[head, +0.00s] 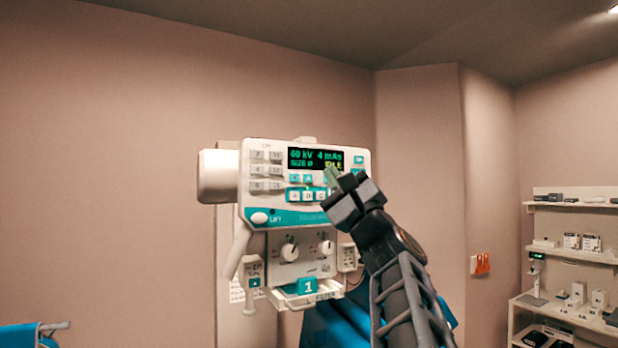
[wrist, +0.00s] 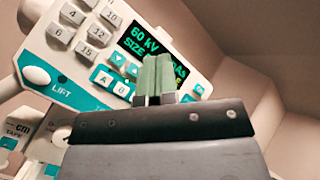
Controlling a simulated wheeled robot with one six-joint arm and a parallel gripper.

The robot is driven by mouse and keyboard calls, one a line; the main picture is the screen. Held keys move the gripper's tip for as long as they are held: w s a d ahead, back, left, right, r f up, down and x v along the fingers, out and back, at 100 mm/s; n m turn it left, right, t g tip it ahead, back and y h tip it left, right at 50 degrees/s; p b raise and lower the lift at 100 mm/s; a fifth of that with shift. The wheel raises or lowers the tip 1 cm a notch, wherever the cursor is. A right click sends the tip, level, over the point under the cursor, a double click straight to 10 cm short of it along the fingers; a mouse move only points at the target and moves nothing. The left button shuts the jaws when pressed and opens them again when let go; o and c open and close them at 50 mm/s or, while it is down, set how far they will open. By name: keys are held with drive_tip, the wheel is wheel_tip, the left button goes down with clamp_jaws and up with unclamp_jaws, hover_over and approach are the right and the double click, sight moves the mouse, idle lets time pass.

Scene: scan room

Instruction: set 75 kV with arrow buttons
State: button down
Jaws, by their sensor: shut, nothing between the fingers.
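A grey keypad (head: 266,171) is left of the screen, with A/B/C buttons (head: 308,195) below the arrows. Knobs (head: 290,251) and a tray labelled 1 (head: 307,286) are lower. Shelves (head: 570,256) stand far right. A blue item (head: 18,337) is at lower left.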

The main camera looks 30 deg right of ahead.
sight(308, 178)
drive_tip(key=shift+w+d+p, duration=0.15)
drive_tip(key=shift+w+p, duration=0.2)
drive_tip(key=shift+w, duration=0.95)
drive_tip(key=shift+w+d+p, duration=0.2)
drive_tip(key=shift+w+p, duration=0.1)
drive_tip(key=shift+w, duration=0.95)
drive_tip(key=shift+w+d+p, duration=0.15)
drive_tip(key=shift+w+p, duration=0.2)
drive_tip(key=shift+w, duration=0.95)
drive_tip(key=shift+w, duration=0.15)
drive_tip(key=shift+w+d, duration=0.1)
drive_tip(key=shift+w, duration=0.2)
drive_tip(key=shift+w, duration=0.4)
drive_tip(key=shift+s, duration=0.1)
drive_tip(key=shift+s+b, duration=0.7)
drive_tip(key=shift+b, duration=0.05)
